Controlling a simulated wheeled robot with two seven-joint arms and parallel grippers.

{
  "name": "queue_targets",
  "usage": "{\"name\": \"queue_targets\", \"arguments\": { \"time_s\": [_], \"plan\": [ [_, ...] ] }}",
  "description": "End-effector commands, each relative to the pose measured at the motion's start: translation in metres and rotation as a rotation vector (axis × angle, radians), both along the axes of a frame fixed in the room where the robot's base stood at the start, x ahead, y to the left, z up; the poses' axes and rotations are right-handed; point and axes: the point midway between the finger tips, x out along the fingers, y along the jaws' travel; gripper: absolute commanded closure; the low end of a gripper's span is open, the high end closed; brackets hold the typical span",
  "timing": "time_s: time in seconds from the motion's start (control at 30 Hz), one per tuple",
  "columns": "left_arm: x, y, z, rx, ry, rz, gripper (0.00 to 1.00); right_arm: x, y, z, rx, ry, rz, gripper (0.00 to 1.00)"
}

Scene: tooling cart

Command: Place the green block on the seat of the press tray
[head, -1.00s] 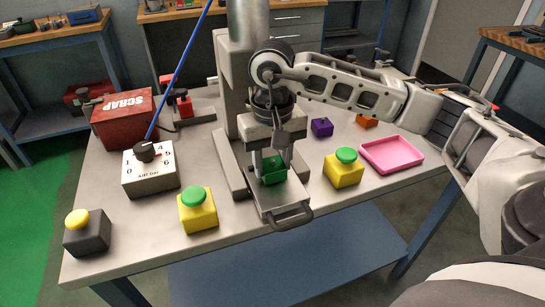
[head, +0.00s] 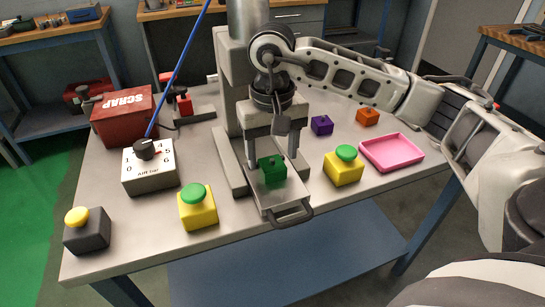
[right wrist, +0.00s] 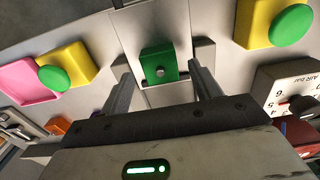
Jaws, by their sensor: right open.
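The green block (head: 272,170) sits on the press tray (head: 285,207), which is pulled out at the front of the press. It also shows in the right wrist view (right wrist: 158,63), with a round grey spot on its face. My right gripper (head: 272,163) is open above and around the block, its fingers apart on either side. In the right wrist view the open fingers (right wrist: 163,85) show gaps between them and the block. Whether the block is fully down in the seat cannot be told. My left gripper is not in view.
Yellow boxes with green buttons stand left (head: 198,207) and right (head: 343,166) of the tray. A pink tray (head: 391,152), a purple block (head: 321,126) and an orange block (head: 367,117) lie to the right. The dial box (head: 150,168) and red scrap bin (head: 124,118) stand left.

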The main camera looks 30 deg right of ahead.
Motion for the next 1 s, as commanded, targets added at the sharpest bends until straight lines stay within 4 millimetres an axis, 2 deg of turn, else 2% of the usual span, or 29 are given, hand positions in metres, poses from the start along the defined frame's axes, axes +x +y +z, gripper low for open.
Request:
{"name": "queue_targets", "arguments": {
  "time_s": [0.2,0.4,0.6,1.0],
  "plan": [
    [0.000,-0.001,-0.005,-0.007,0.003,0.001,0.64,0.001,0.001,0.050,0.002,-0.007,0.002,0.37],
    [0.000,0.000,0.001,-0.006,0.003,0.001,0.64,0.001,0.000,0.088,-0.001,-0.005,0.000,0.37],
    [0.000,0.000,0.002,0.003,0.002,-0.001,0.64,0.000,0.000,0.100,0.001,-0.001,0.001,0.37],
    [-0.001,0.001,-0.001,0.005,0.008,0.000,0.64,0.000,0.000,0.100,0.001,0.000,0.001,0.37]
  ]
}}
